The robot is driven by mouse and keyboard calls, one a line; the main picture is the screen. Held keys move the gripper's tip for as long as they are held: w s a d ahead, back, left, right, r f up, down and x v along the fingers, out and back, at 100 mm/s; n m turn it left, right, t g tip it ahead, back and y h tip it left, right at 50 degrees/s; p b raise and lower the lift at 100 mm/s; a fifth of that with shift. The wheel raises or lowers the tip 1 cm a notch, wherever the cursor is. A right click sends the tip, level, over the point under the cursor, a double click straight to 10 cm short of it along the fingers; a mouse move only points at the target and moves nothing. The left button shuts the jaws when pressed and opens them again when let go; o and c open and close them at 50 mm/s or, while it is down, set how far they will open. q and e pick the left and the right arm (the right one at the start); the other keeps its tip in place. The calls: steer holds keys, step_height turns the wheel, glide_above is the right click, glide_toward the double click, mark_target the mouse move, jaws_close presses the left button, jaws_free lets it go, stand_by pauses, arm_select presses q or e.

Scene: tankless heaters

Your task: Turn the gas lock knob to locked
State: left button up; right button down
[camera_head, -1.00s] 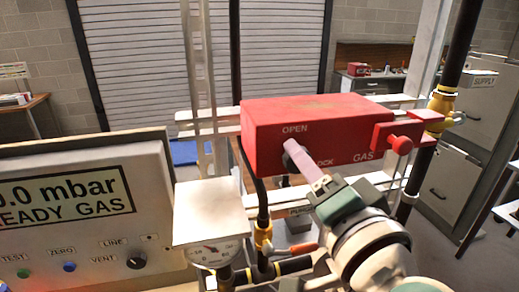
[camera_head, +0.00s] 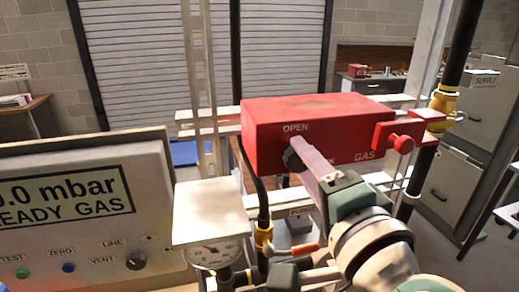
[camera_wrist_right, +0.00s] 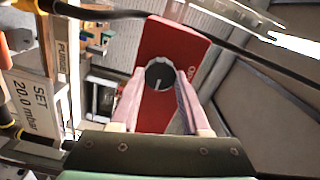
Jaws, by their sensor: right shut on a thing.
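The red gas lock box (camera_head: 325,118) has a black knob (camera_head: 288,158) on its front face. OPEN is printed above the knob; the lettering to its lower right is mostly hidden behind my gripper. My right gripper (camera_head: 299,153) reaches in from the lower right and is shut on the knob. In the wrist view, the two pinkish fingers (camera_wrist_right: 158,90) stand on either side of the knob (camera_wrist_right: 160,76). A pale line shows on the knob's face, running downward in that picture. I cannot tell which label it points to. My left gripper is not clearly in view.
A grey panel (camera_head: 95,170) with a display and buttons stands at the left. A gauge (camera_head: 211,254) sits right of it. A red clamp piece (camera_head: 401,144) and a dark pipe with a yellow fitting (camera_head: 441,103) are right of the box. Pipes run below.

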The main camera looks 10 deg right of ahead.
steer(key=shift+c, duration=1.9)
jaws_free()
steer(key=s+b, duration=0.2)
steer(key=s, duration=0.8)
steer(key=shift+d+b, duration=0.2)
steer(key=shift+b, duration=0.15)
